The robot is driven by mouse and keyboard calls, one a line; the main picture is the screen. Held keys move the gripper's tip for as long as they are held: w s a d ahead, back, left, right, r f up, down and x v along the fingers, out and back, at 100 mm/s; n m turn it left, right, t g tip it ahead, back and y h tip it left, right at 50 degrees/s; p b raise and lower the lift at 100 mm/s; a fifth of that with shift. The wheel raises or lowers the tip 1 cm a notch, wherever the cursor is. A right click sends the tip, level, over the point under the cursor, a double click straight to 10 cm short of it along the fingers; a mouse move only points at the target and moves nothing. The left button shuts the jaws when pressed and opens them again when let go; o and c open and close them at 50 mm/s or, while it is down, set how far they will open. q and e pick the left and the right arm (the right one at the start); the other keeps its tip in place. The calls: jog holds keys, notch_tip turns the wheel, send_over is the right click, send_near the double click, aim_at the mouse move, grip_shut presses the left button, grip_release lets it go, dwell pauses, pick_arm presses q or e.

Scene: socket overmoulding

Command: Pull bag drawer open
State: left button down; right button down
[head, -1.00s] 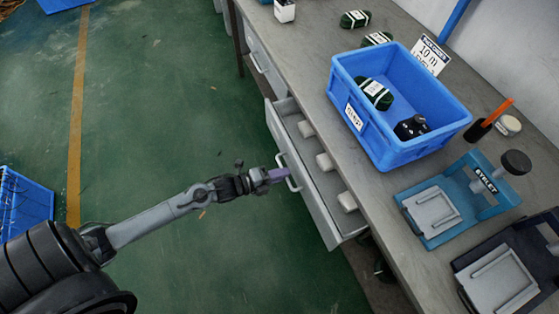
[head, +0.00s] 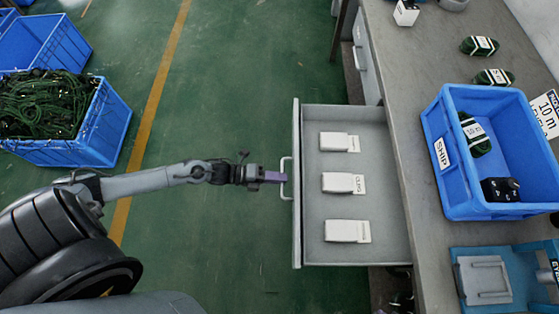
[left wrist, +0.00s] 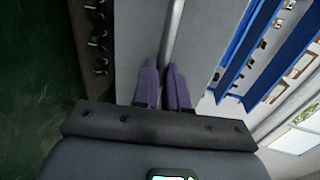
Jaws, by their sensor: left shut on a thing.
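The grey bag drawer (head: 383,190) stands pulled out from under the workbench in the head view, its inside showing. Three white stacks of bags lie in it: a far one (head: 334,142), a middle one (head: 338,183) and a near one (head: 340,231). My left gripper (head: 280,177) is shut on the drawer's handle (head: 286,192), on the outer face of the front panel. In the left wrist view the purple fingers (left wrist: 163,85) close around the handle bar (left wrist: 173,35). My right gripper is not in view.
The workbench (head: 402,75) carries a blue bin (head: 440,187) with a green coil and a black item inside. Further green coils (head: 480,45) lie behind it, and a blue fixture (head: 520,270) in front. A blue crate of dark green cable (head: 105,125) stands on the floor at left.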

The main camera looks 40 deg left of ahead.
pick_arm(q)
jog(key=shift+s+a, duration=0.1)
jog(key=shift+a, duration=0.1)
jog(key=c, duration=1.2)
grip_release()
jog(key=p+v, duration=0.2)
jog(key=v, duration=0.9)
jog(key=shift+p, duration=0.4)
